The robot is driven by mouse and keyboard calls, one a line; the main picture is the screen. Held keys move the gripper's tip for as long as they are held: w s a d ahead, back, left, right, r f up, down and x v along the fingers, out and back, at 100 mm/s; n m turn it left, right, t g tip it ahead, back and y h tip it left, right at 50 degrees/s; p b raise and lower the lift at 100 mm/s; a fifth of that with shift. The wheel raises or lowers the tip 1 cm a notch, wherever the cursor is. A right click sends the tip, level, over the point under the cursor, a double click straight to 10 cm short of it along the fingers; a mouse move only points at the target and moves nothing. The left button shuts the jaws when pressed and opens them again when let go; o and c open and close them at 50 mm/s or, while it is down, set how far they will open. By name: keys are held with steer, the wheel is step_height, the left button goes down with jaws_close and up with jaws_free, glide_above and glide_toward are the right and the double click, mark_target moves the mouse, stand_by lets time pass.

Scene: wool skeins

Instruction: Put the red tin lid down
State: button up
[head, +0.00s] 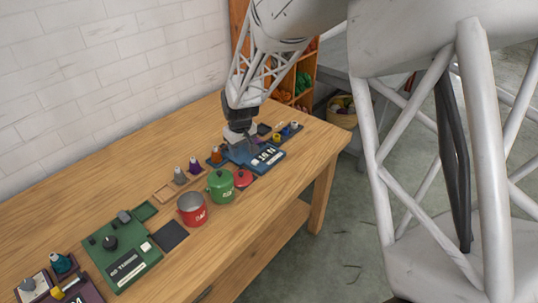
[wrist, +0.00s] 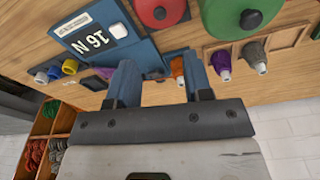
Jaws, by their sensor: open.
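The red tin lid (head: 243,178) lies beside the green tin (head: 220,187), apparently on a dark mat; its dark knob faces up. It also shows at the top edge of the wrist view (wrist: 172,14), partly cut off. The red tin (head: 192,212) stands left of the green tin with its top uncovered. My gripper (head: 238,152) is over the table beyond the lid, near the blue board. In the wrist view my gripper (wrist: 159,65) has its two blue fingers apart with nothing between them. The lid is clear of the fingers.
A blue board (head: 268,157) lies right of the lid, and a green board (head: 124,262) lies to the left. Small coloured bottles, including a purple one (head: 194,166), stand along the back. A dark mat (head: 169,236) left of the red tin is bare. Shelves with wool stand beyond.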

steer(key=s+d+r+m, duration=0.3)
steer(key=s+d+r, duration=1)
steer(key=s+r, duration=0.35)
steer(key=s+d+r+m, duration=0.1)
steer(key=s+d, duration=0.1)
steer(key=s, duration=0.5)
steer(key=s+d+r+m+t, duration=0.1)
steer(key=s+d, duration=0.2)
steer(key=s, duration=0.5)
steer(key=s+d+r+m, duration=0.1)
steer(key=s+d+m, duration=0.1)
steer(key=s, duration=0.5)
steer(key=shift+s+d+h, duration=0.4)
steer(key=shift+d, duration=0.05)
